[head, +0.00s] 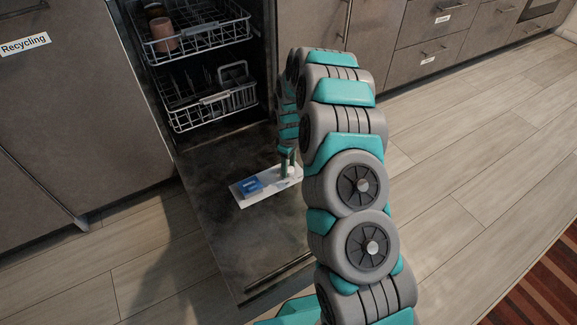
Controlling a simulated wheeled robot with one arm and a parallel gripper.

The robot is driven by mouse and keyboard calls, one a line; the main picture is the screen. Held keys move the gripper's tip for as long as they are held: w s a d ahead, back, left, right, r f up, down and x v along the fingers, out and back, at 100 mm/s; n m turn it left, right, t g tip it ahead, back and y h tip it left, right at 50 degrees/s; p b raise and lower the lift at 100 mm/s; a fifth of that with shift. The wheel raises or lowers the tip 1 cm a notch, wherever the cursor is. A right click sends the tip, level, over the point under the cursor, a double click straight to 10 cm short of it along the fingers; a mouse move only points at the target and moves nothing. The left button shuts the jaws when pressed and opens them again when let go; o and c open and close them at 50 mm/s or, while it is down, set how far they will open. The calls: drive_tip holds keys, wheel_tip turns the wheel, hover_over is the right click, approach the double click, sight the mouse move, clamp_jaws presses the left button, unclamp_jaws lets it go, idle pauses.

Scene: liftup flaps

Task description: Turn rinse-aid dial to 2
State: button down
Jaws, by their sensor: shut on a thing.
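The dishwasher door (225,245) lies open and flat, low over the floor. A pale dispenser panel (245,201) with a blue piece (251,186) is set on the door's inner face. My gripper (288,170) points down at the right end of this panel. It is shut on a small part there, at the place of the rinse-aid dial. The fingers and arm cover most of the dial, and its number marks are too small to read.
The dishwasher's upper rack (195,38) holds a reddish cup (163,35), and the lower rack (213,108) is below it. A cabinet labelled Recycling (60,110) stands at left, drawers (425,55) at back right. Wooden floor (480,170) is clear at right.

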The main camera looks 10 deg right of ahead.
sight(289, 168)
drive_tip(key=shift+c, duration=1.5)
unclamp_jaws()
drive_tip(key=r, duration=0.7)
drive_tip(key=shift+w+r, duration=0.2)
drive_tip(key=shift+d+r, duration=0.1)
drive_tip(key=shift+r, duration=0.05)
